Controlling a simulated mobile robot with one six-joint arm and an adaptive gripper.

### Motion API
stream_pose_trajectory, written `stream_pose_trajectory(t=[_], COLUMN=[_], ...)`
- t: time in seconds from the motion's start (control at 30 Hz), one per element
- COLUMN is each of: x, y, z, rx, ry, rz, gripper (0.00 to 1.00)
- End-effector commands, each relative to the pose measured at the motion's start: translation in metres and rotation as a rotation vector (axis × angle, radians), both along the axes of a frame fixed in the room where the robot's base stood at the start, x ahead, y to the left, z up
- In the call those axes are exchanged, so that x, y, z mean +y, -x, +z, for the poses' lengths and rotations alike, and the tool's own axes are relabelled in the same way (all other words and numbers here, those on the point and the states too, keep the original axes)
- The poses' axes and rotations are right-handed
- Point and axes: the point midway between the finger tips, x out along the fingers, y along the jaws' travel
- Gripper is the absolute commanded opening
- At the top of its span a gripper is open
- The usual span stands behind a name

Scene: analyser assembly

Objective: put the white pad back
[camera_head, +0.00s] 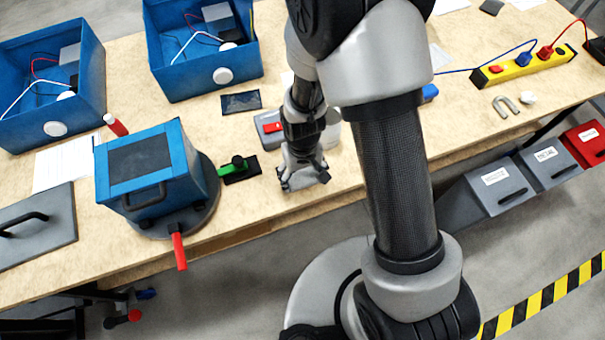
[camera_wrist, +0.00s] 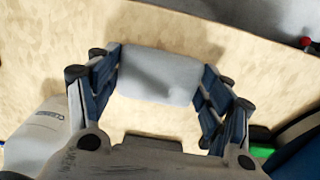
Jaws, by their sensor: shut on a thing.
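The white pad (camera_wrist: 160,75) is a pale block with rounded corners. In the wrist view it sits between the two fingers of my gripper (camera_wrist: 158,88), which are shut on its left and right sides. In the head view my gripper (camera_head: 304,180) points down near the front edge of the table, right of the green-handled clamp. I cannot make out the pad there, and I cannot tell whether it touches the table.
A blue box device (camera_head: 150,170) on a round base stands left of my gripper. A grey unit with a red switch (camera_head: 272,127) is just behind it. The green-handled clamp (camera_head: 238,168) lies between. Blue bins (camera_head: 205,80) stand at the back. The wooden table (camera_head: 350,180) is bare at front right.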

Motion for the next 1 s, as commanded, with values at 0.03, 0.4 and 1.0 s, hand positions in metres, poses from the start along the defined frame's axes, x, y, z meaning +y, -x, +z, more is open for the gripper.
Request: stream_pose_trajectory(t=[0.03,0.4,1.0], x=[0.0,0.0,0.0], y=[0.0,0.0,-0.001], z=[-0.003,-0.002,0.044], rx=[0.001,0.001,-0.004], ry=[0.0,0.0,-0.001], rz=[0.0,0.0,0.0], gripper=[0.5,0.93,0.93])
